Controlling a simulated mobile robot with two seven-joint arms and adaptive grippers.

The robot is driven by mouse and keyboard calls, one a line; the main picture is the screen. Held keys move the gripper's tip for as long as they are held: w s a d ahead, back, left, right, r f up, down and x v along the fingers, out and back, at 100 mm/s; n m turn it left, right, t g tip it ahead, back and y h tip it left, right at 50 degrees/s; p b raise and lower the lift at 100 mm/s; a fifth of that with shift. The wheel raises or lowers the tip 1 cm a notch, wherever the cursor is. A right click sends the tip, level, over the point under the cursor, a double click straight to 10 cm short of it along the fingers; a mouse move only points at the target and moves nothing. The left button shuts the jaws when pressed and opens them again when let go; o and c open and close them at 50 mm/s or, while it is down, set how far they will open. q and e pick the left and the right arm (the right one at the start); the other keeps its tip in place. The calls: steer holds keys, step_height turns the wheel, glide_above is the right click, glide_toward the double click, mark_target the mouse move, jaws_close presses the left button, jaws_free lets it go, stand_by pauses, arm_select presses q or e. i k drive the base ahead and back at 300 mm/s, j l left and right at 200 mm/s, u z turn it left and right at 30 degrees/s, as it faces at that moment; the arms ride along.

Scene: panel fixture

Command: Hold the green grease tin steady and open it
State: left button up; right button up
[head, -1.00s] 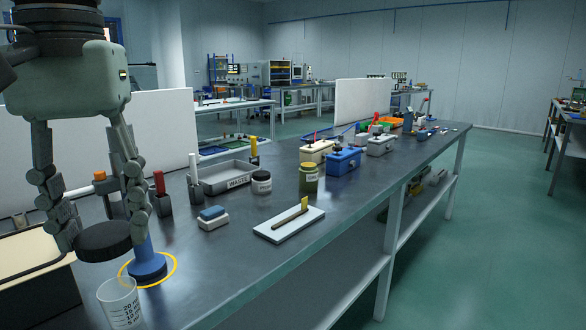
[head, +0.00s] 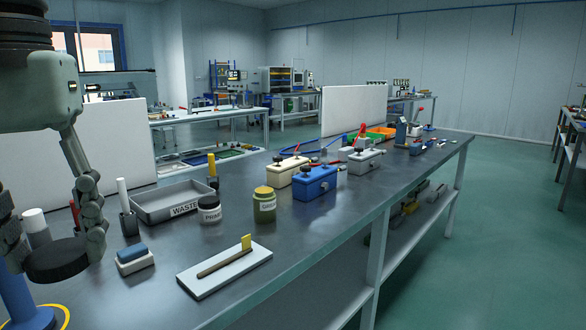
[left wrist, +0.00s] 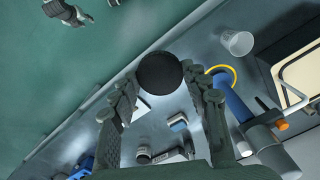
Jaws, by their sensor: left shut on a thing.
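The green tin (head: 264,207) stands upright on the bench in the head view, with a yellowish lid on it and a pale label too small to read. My left gripper (head: 55,256) is at the left of the head view, well apart from the tin. It is shut on a black round disc (head: 60,264), held flat above the bench. The disc (left wrist: 160,73) also shows between the fingers in the left wrist view. My right gripper (left wrist: 72,12) seems to be at the top left of the left wrist view, too small to tell its jaws. It is not in the head view.
A white plate with a yellow-tipped tool (head: 225,268) lies in front of the tin. Left of the tin are a primer jar (head: 209,210), a grey waste tray (head: 150,205) and a blue-topped block (head: 134,260). A blue box (head: 314,184) stands right of it.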

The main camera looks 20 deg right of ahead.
mark_target(265, 199)
steer(key=i+l+u, duration=0.45)
steer(key=l, duration=1.5)
steer(key=l+u, duration=0.45)
steer(key=l, duration=1.45)
steer(key=k, duration=0.1)
